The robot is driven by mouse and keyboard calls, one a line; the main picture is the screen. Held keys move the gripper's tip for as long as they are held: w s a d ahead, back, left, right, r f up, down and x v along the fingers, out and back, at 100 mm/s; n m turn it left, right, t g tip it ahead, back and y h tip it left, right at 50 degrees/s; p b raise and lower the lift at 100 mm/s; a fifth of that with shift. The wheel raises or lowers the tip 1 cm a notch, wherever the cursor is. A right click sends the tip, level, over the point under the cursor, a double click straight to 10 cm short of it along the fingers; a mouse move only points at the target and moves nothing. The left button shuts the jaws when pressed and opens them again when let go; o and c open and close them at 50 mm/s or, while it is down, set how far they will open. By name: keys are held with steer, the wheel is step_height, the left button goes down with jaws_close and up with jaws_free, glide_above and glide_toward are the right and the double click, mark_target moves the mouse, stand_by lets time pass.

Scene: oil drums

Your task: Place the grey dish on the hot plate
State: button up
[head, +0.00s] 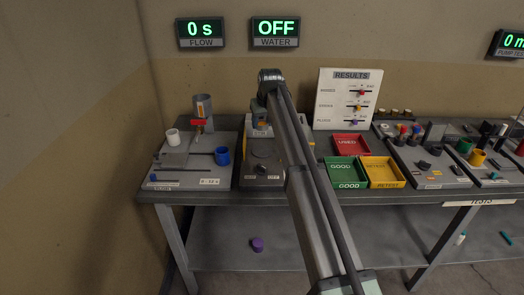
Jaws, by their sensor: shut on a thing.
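My gripper (262,122) is at the end of my arm, over the back of the grey station left of the coloured trays. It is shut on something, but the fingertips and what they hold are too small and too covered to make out. I cannot pick out the grey dish for certain. The grey station (262,178) below my gripper has a dark round area on top and a small label in front. It may be the hot plate, but I cannot tell. My arm hides its right side.
At left is a station (165,178) with a white cup (173,136), a blue cup (222,156) and a red valve handle (199,122). At right are red (351,136), green (338,164) and yellow (384,181) trays. A results board (346,78) stands behind.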

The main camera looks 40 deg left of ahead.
mark_target(261, 149)
steer(key=shift+d+f, duration=0.1)
steer(key=shift+f, duration=4.9)
steer(key=shift+f, duration=0.15)
steer(key=o, duration=1)
steer(key=shift+o, duration=0.2)
steer(key=v, duration=1.2)
steer(key=shift+s, duration=0.1)
